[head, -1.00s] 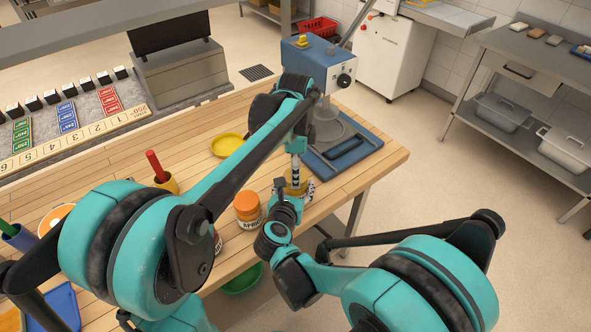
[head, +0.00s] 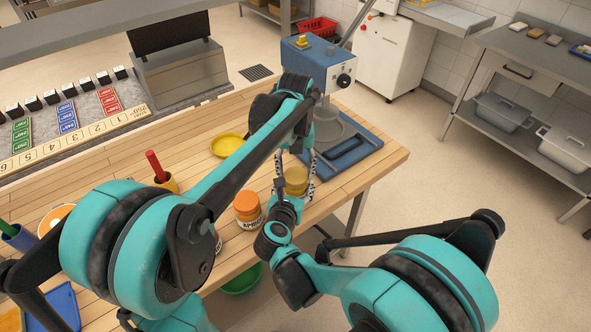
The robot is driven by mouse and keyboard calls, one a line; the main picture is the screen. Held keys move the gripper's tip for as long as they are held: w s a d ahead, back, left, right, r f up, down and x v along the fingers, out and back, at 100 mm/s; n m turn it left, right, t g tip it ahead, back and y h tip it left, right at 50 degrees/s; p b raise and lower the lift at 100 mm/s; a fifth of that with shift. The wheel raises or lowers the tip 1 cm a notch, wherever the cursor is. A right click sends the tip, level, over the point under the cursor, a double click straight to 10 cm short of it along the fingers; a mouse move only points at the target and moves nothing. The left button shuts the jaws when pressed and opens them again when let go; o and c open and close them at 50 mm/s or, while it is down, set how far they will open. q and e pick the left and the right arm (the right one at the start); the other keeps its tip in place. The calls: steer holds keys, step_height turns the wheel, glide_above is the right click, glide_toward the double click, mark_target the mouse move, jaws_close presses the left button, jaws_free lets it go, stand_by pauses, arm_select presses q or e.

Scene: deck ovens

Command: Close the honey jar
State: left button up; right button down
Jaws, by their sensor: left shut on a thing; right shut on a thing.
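The honey jar (head: 296,186), amber-yellow, is near the table's right front edge, partly covered by both grippers. My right gripper (head: 294,194) comes from the front and is shut on the jar's body. My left gripper (head: 296,163) comes down from above, with one finger on each side of the jar's top. It is shut on what appears to be the yellowish lid (head: 296,173). The jar looks upright. How the lid sits on the rim is too small and covered to tell.
An orange-lidded apricot jar (head: 247,205) stands left of the honey jar. A blue-grey machine (head: 318,62) with a blue base stands behind.

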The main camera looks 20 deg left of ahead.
arm_select(q)
steer(key=o, duration=0.7)
steer(key=shift+o, duration=0.2)
steer(key=shift+r, duration=2.25)
steer(key=shift+c, duration=0.4)
